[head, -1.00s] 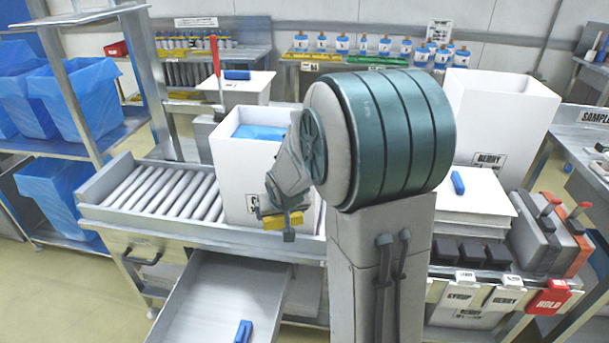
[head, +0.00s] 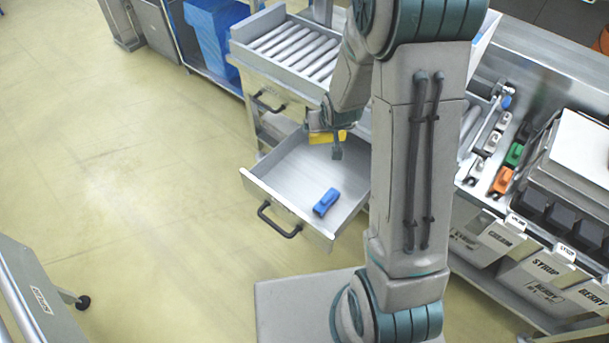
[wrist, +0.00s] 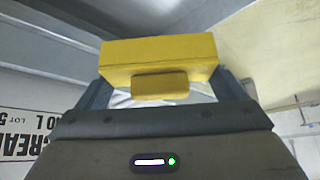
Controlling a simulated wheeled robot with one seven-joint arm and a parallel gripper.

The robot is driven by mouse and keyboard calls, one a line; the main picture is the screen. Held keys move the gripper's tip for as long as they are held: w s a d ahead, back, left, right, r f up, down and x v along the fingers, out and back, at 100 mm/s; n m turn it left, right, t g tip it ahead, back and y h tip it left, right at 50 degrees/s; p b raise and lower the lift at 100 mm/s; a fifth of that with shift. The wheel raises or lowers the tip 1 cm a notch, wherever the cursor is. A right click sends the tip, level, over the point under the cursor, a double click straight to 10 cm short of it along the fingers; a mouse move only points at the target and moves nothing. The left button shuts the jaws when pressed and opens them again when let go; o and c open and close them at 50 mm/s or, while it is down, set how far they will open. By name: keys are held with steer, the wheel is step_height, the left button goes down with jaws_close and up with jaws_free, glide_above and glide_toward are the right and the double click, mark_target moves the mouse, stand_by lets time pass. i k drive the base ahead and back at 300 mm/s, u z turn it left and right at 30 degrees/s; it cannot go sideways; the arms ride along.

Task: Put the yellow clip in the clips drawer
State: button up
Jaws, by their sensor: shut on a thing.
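The yellow clip (head: 326,137) is held in my gripper (head: 336,146), which is shut on it. The wrist view shows the yellow clip (wrist: 158,62) close up between the jaws. In the head view an open drawer (head: 283,176) is pulled out below the roller conveyor, and a blue clip (head: 326,202) lies inside it. My gripper and the yellow clip appear over the back part of this drawer; their height above it is hard to tell. No label on the drawer front is readable. My arm hides the drawer's right back part.
A shut drawer with a dark handle (head: 268,101) is to the left of the open one. The roller conveyor (head: 295,45) lies above. Bins marked SYRUP and BERRY (head: 540,272) stand right of my arm. The floor at left is free, with a cart (head: 35,295) at lower left.

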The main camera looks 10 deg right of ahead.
mark_target(291, 178)
steer(key=u, duration=1.75)
steer(key=k, duration=1)
steer(key=z, duration=0.9)
steer(key=i, duration=0.5)
steer(key=z, duration=0.05)
